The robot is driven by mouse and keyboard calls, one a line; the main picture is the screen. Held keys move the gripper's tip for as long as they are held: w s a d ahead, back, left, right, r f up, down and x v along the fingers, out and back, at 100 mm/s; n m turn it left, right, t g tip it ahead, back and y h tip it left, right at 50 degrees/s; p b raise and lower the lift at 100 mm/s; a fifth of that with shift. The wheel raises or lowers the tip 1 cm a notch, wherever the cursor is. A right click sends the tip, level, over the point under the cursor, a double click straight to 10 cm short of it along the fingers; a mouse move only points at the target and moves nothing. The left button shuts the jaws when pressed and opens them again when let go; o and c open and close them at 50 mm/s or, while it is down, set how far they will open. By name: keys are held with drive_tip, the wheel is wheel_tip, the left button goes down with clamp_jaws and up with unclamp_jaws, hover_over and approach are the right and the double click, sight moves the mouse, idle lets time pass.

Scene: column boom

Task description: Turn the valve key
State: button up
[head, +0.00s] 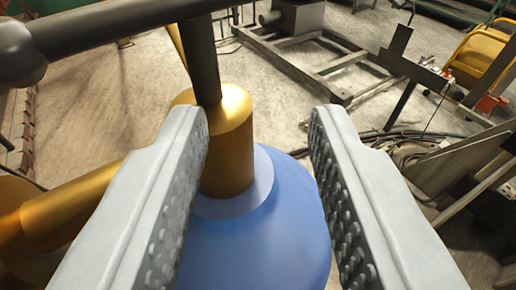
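The valve key has a dark crossbar (120,27) running from a rounded end at the upper left towards the top middle. Its dark upright stem (201,60) goes down into a gold cylinder (235,125). The cylinder stands on a pale collar over a large blue rounded body (270,235). My gripper (258,115) is open, with its two grey ridged fingers wide apart. Nothing is seen held between them. The left finger overlaps the gold cylinder's left side in the picture; I cannot tell whether they touch. The crossbar's right end is out of frame.
A gold pipe (65,210) lies at the left. Beyond is a concrete floor (105,95) with a metal frame (300,62), a yellow reel-like object (484,55), cables and dark posts on the right. Open floor shows between the frame and the valve.

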drive_tip(key=s+d, duration=0.1)
drive_tip(key=s, duration=0.7)
drive_tip(key=shift+s+d, duration=0.4)
idle(0.6)
drive_tip(key=shift+c, duration=0.3)
